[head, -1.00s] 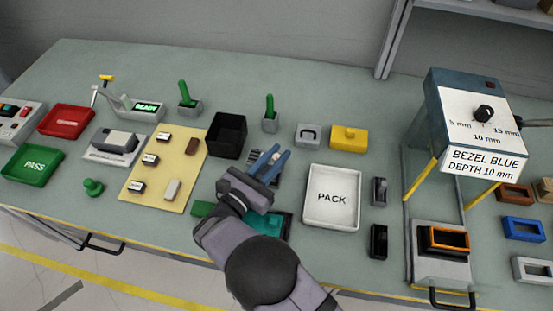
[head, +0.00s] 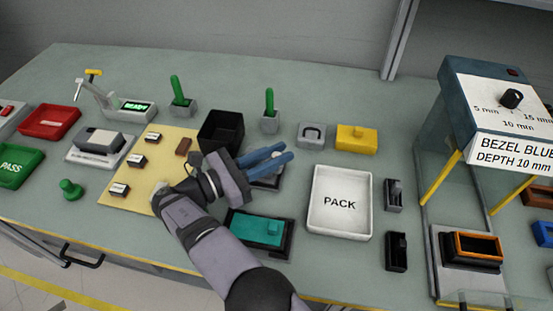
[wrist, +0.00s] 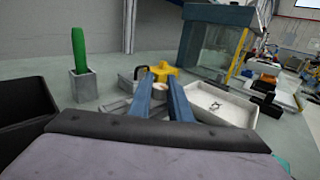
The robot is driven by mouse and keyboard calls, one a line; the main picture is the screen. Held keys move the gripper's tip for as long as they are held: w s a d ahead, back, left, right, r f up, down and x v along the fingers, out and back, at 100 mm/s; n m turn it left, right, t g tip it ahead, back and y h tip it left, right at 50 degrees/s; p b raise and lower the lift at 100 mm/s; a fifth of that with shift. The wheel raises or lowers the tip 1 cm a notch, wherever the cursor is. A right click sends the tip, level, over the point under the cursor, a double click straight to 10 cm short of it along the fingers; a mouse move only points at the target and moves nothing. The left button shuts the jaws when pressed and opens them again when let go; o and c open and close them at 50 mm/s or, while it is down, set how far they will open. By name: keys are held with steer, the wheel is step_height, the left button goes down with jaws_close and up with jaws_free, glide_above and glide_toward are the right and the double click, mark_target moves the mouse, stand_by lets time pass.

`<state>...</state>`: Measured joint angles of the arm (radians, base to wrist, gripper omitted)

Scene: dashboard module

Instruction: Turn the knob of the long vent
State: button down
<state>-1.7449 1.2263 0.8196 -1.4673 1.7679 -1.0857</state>
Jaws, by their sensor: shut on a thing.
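The long vent (head: 266,183) appears as a dark and grey piece on the bench, mostly hidden under my gripper in the head view. My gripper (head: 287,154) is above it, its two blue fingers pointing to the right and nearly together. In the wrist view the fingers (wrist: 160,74) close on a small pale piece (wrist: 158,87), which looks like the vent's knob. Its shape and angle are too small to tell. Grey parts show below the fingers there.
A white PACK tray (head: 314,227) lies right of my gripper. A black bin (head: 220,134) stands behind left. A teal piece in a dark holder (head: 283,249) is in front. A yellow block (head: 357,135) and a green lever (head: 269,102) stand behind.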

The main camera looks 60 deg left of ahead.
stand_by(0.6)
steer(key=c, duration=1.6)
jaws_free()
steer(key=s+b, duration=0.1)
steer(key=s, duration=0.1)
steer(key=s+b, duration=0.1)
steer(key=s, duration=0.2)
steer(key=shift+s+a+f, duration=0.1)
steer(key=shift+a+f, duration=0.05)
steer(key=shift+a, duration=0.05)
steer(key=shift+s+b, duration=0.4)
steer(key=shift+s, duration=0.65)
steer(key=shift+r, duration=0.2)
